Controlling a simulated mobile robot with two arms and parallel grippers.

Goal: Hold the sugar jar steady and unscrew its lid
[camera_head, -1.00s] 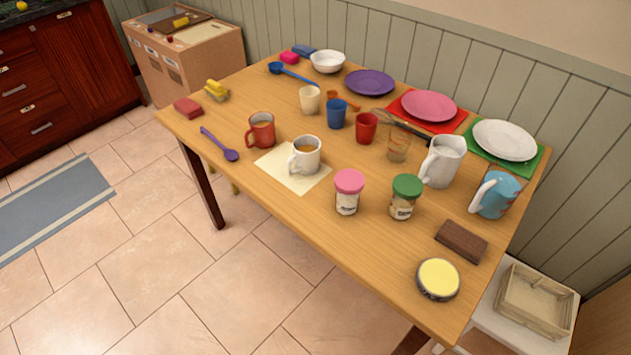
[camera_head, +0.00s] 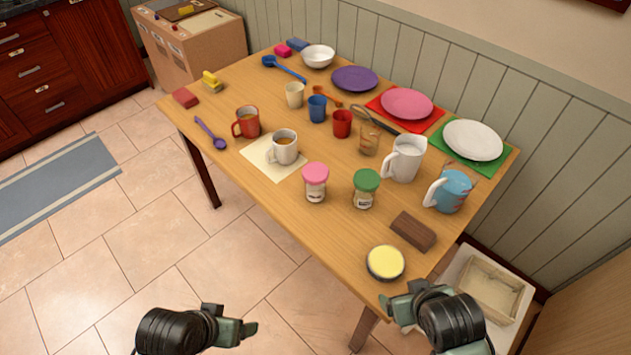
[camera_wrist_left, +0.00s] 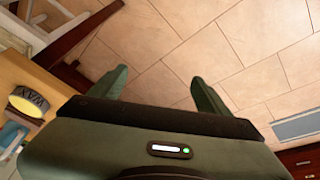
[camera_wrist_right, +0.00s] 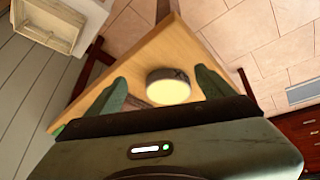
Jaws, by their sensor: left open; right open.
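Two small jars with cream labels stand upright on the table, one with a pink lid (camera_head: 315,175) and one with a green lid (camera_head: 366,181). Both lids are on. The labels are too small to read, so I cannot tell which jar holds sugar. My left gripper (camera_head: 236,320) is open and empty in front of the table, over the floor; its open fingers also show in the left wrist view (camera_wrist_left: 160,77). My right gripper (camera_head: 397,295) is open and empty at the table's near right corner, by a yellow-topped tin (camera_head: 385,262); its fingers frame that tin in the right wrist view (camera_wrist_right: 168,86).
A brown block (camera_head: 413,231), a white pitcher (camera_head: 404,160) and a blue jug (camera_head: 452,190) stand right of the jars. A white mug (camera_head: 284,149) sits on a paper sheet (camera_head: 259,158) to their left. The table front (camera_head: 325,225) before the jars is clear.

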